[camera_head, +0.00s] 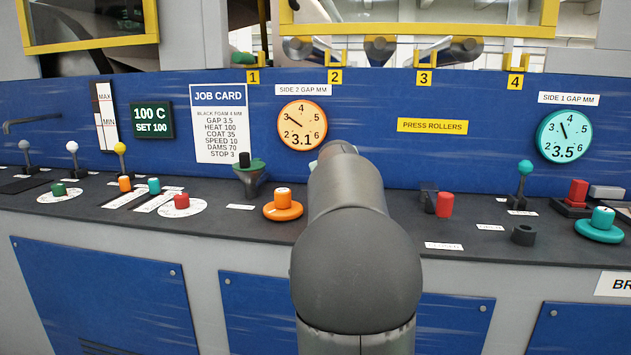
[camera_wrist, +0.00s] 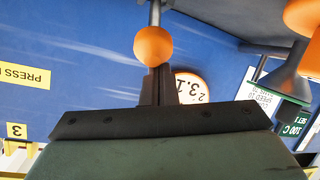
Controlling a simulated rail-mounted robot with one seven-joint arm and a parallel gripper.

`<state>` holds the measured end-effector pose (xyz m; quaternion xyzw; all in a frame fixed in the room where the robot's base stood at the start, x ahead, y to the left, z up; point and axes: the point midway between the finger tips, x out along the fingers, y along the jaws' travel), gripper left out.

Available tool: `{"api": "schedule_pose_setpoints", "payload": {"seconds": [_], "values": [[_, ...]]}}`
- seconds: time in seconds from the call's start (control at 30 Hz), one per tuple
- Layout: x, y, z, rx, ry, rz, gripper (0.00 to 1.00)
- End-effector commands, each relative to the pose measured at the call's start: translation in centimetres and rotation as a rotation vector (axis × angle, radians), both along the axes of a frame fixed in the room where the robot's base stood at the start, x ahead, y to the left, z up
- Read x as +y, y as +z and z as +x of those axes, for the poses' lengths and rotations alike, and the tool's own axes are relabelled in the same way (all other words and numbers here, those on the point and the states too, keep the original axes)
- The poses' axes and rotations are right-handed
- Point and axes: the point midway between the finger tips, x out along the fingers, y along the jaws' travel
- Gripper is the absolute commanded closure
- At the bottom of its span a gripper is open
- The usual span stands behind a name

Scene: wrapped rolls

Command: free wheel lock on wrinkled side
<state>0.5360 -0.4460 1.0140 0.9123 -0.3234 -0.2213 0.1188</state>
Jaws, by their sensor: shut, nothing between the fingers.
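The orange lock lever shows in the wrist view, which is upside down: an orange ball (camera_wrist: 153,46) on a metal stem. My gripper (camera_wrist: 156,72) is shut and empty, with its fingertips right at the ball; I cannot tell whether they touch it. In the head view my arm hides the gripper and this lever. The orange wheel (camera_head: 283,208) stands left of my arm and shows partly in the wrist view (camera_wrist: 302,16). The orange side 2 dial (camera_head: 302,125) reads 3.1. The teal side 1 dial (camera_head: 564,136) reads 3.5. The job card (camera_head: 220,130) gives gap 3.5.
A grey funnel-shaped holder (camera_head: 250,178) stands left of the orange wheel. The blue panel (camera_head: 400,160) rises behind.

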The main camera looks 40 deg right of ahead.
Motion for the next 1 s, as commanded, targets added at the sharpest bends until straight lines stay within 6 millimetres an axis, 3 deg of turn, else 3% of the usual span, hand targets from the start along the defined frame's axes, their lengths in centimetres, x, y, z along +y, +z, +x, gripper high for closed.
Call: {"api": "schedule_pose_setpoints", "payload": {"seconds": [0.03, 0.3, 1.0], "values": [[0.0, -0.8, -0.4, 0.001, -0.005, 0.001, 1.00], [0.4, -1.4, -1.3, 0.001, -0.011, 0.002, 1.00], [0.5, -1.9, -1.5, 0.011, -0.015, 0.010, 1.00]]}}
